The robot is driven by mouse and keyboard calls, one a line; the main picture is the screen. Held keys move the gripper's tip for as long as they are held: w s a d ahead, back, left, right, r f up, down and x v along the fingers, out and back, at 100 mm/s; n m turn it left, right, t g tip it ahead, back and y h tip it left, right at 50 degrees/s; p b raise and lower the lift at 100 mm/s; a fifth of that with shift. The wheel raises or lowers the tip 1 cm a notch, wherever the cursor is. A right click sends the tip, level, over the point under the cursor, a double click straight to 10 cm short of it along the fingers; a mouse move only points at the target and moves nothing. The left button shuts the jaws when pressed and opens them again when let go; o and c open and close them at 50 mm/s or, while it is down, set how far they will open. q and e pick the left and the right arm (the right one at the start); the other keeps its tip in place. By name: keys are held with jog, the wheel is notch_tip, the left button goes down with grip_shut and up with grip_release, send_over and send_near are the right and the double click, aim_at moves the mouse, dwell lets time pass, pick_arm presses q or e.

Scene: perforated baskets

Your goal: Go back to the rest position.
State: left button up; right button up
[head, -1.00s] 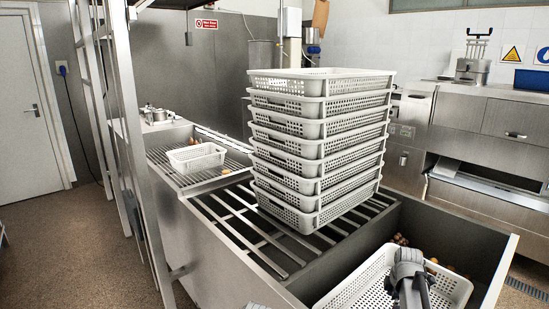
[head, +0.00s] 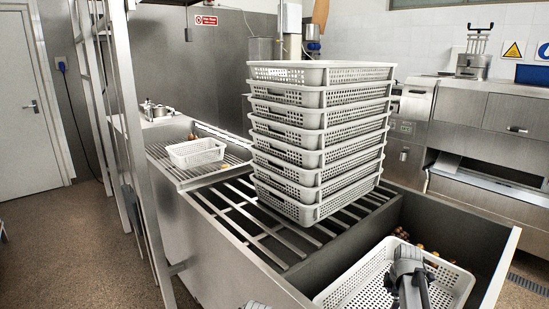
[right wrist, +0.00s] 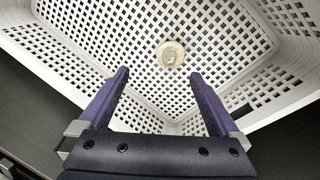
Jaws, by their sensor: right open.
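My right gripper (right wrist: 158,75) is open in the right wrist view, its two purple fingers apart with nothing between them. It points down into a white perforated basket (right wrist: 105,30). A round, pale beige item (right wrist: 171,53) lies on the basket floor beyond the fingertips. In the head view my right wrist is over the same basket (head: 352,284) at the lower right, and the fingertips are hard to make out. My left gripper cannot be seen; only a small grey piece shows at the bottom edge.
A tall stack of white perforated baskets (head: 300,160) stands on the metal bars (head: 240,215). A small white basket (head: 196,153) sits on the rack behind. The front basket is in a steel trough (head: 497,262) with several brownish round items. A steel upright (head: 128,110) stands at left.

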jog(key=b+x, duration=0.5)
jog(key=x, duration=0.1)
jog(key=shift+s+f, duration=0.1)
jog(key=shift+f, duration=0.05)
jog(key=w+p+v, duration=0.1)
jog(key=p+v, duration=0.8)
jog(key=shift+w+d, duration=0.25)
jog(key=shift+w, duration=0.15)
jog(key=shift+a, duration=0.1)
